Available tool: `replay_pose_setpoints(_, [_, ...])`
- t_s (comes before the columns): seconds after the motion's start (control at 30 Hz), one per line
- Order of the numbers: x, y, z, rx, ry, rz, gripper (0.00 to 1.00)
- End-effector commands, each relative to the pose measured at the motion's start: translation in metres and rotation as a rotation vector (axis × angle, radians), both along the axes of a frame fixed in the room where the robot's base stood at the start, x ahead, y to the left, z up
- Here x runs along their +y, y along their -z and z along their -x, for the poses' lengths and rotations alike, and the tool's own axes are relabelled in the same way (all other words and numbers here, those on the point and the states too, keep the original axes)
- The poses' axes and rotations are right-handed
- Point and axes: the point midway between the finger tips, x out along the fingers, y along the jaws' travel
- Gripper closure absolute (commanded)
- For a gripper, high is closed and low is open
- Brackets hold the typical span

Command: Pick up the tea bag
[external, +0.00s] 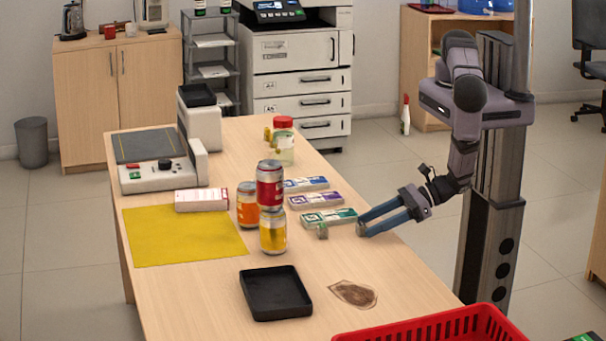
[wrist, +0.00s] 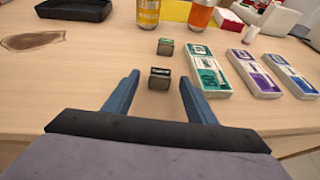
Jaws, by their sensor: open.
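I cannot tell for sure which thing is the tea bag. A small dark block with a pale-marked top (wrist: 159,78) stands on the counter between and slightly ahead of the fingers of my gripper (wrist: 158,84). A similar small block with a green top (wrist: 165,47) stands beyond it; it also shows in the external view (external: 322,231). My gripper (external: 364,225) is open, low over the counter's right side, with nothing visibly clamped. In the external view the nearer block is mostly hidden at the fingertips.
Green (external: 329,217), purple (external: 316,200) and blue (external: 306,184) packs lie beside the blocks. Several cans (external: 273,233) stand together, one stacked on top. A black tray (external: 275,292), a brown patch (external: 352,293) and a red basket (external: 440,331) are nearer the camera. A red-lidded jar (external: 283,145) stands behind.

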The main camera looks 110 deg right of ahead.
Motion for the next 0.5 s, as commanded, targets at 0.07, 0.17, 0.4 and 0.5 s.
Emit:
replay_pose_setpoints(0.07, [-0.0013,0.0036,-0.0065,-0.001,0.004,-0.001,0.49])
replay_pose_setpoints(0.17, [-0.0019,0.0050,-0.0113,-0.001,0.003,-0.001,0.49])
replay_pose_setpoints(0.4, [-0.0016,0.0051,-0.0140,-0.001,-0.001,0.000,0.49])
replay_pose_setpoints(0.5, [-0.0015,0.0051,-0.0140,-0.001,-0.001,0.000,0.49])
